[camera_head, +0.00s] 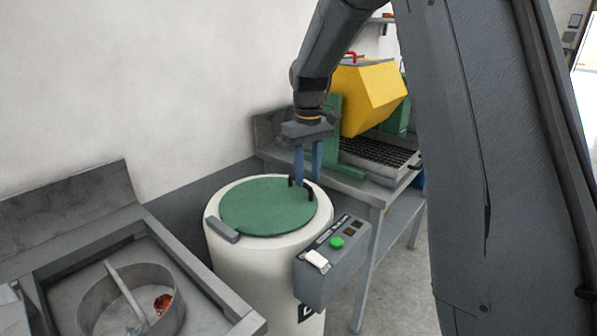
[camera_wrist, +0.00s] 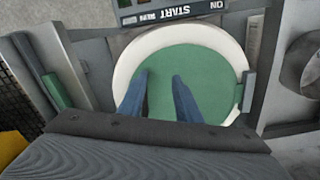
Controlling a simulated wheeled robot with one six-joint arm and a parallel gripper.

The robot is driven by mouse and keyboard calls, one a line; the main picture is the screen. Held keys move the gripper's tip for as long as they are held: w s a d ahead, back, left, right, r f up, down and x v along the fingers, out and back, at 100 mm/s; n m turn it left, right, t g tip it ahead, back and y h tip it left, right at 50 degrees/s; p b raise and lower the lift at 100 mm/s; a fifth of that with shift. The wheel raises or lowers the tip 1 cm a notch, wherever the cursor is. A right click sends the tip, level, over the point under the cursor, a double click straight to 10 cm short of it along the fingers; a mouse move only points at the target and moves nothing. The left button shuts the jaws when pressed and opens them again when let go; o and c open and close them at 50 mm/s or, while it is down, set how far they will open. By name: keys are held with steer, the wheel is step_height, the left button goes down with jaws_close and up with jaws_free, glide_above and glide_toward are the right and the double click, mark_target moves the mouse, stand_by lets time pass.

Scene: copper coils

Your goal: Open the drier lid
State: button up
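The drier (camera_head: 250,262) is a white upright cylinder with a round green lid (camera_head: 255,207), which lies flat and closed on its top. A black handle (camera_head: 310,194) stands at the lid's right edge. A grey hinge-like block (camera_head: 222,230) sits at the lid's front left edge. My gripper (camera_head: 308,183) points down at the handle, its two blue fingers apart. Whether the handle lies between the fingers or beside them is unclear. The wrist view shows the fingers (camera_wrist: 160,75) apart over the green lid (camera_wrist: 205,70); the handle is not visible there.
A grey control box (camera_head: 325,275) with a green button (camera_head: 336,242) and white switch is fixed to the drier's front right. A metal bench with a round basin (camera_head: 95,312) is at left. A yellow hopper (camera_head: 368,95) stands on a table behind.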

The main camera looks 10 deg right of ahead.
steer(key=shift+n, duration=0.6)
steer(key=w, duration=0.2)
steer(key=w+r, duration=0.1)
steer(key=w, duration=0.2)
steer(key=w+r, duration=0.1)
steer(key=w, duration=0.1)
steer(key=shift+w+r+p, duration=0.15)
steer(key=shift+r+p, duration=0.05)
steer(key=shift+p, duration=0.1)
steer(key=shift+w, duration=0.45)
step_height(320, 180, down, 8)
steer(key=shift+r+p, duration=0.25)
steer(key=shift+p, duration=0.75)
steer(key=shift+c, duration=0.3)
jaws_close()
